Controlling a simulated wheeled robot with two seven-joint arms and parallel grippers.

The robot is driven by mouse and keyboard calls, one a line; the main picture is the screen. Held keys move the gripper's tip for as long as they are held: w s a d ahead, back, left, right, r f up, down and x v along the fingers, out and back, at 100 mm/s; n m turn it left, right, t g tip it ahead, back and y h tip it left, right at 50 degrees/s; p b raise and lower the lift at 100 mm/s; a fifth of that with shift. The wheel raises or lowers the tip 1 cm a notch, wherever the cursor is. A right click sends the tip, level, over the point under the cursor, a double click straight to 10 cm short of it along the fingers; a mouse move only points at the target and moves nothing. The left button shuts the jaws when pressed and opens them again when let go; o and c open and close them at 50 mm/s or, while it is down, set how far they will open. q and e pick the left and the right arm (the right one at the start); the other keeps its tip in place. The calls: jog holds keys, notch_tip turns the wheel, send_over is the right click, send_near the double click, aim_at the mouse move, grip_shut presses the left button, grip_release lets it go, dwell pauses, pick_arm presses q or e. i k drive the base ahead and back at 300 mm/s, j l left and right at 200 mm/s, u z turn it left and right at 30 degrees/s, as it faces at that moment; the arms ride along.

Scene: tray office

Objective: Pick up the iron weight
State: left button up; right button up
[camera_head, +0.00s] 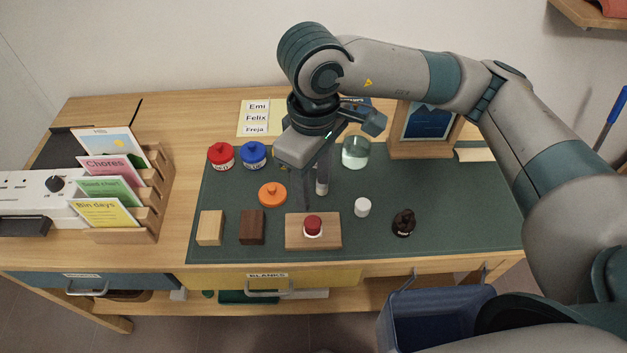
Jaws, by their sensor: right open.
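No thing here is plainly marked as the iron weight. A small dark, glossy object (403,222) stands at the right front of the green mat (365,240); its shape is too small to make out, and I cannot tell if it is the weight. My right gripper (311,195) is open and points down over the middle of the mat, behind the board with the red button. It is to the left of the dark object and apart from it. My left gripper is not in view.
Near the gripper are an orange knobbed disc (272,194), a red-topped button on a wooden board (293,239), a white cylinder (362,207) and a glass jar (355,152). Two blocks, light (210,228) and dark (252,227), stand left. A blue bin (440,315) is below the front edge.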

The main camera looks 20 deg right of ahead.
aim_at(404, 223)
jog(key=z, duration=1.3)
